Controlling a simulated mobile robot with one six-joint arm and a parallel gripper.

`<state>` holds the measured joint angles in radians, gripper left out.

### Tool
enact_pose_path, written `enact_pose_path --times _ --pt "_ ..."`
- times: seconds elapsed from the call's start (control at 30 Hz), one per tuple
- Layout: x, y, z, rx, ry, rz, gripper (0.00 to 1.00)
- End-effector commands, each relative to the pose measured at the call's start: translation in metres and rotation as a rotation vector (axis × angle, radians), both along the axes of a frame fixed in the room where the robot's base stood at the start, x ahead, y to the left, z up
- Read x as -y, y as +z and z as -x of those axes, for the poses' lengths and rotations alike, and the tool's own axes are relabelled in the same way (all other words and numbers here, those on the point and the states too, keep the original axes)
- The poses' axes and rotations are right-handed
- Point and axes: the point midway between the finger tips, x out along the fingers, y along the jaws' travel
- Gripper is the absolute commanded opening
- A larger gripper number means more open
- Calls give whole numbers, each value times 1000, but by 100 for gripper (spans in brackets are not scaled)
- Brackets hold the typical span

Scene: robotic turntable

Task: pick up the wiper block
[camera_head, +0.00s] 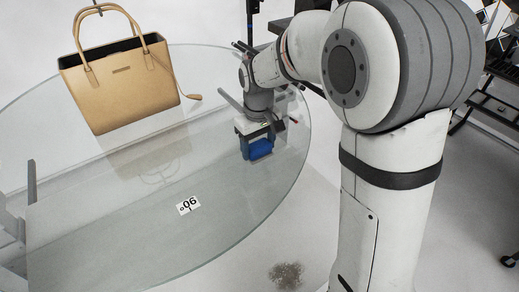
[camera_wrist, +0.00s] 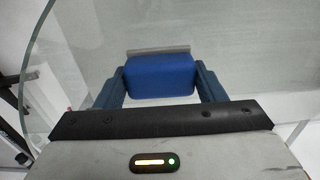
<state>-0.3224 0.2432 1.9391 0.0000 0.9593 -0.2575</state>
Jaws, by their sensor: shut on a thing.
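The wiper block is blue with a pale grey strip along its far edge. In the wrist view the wiper block (camera_wrist: 160,76) sits between the two dark fingers of my gripper (camera_wrist: 160,82), which is shut on it. In the head view the wiper block (camera_head: 260,149) shows below my gripper (camera_head: 257,138), over the right part of the round glass turntable (camera_head: 240,205). I cannot tell whether the block touches the glass. My gripper hides its upper part in the head view.
A tan handbag (camera_head: 125,85) is at the back left of the glass. A white label (camera_head: 188,205) marked 06 lies near the middle. The glass edge curves close to the right of my gripper. A dark stain (camera_head: 286,275) is on the floor in front.

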Motion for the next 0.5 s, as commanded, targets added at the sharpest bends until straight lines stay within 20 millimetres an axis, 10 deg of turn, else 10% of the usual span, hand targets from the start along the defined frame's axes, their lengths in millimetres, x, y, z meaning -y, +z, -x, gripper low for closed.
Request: enact_pose_path --times 0.5 --pt "0 46 -1 6 -1 -2 40"
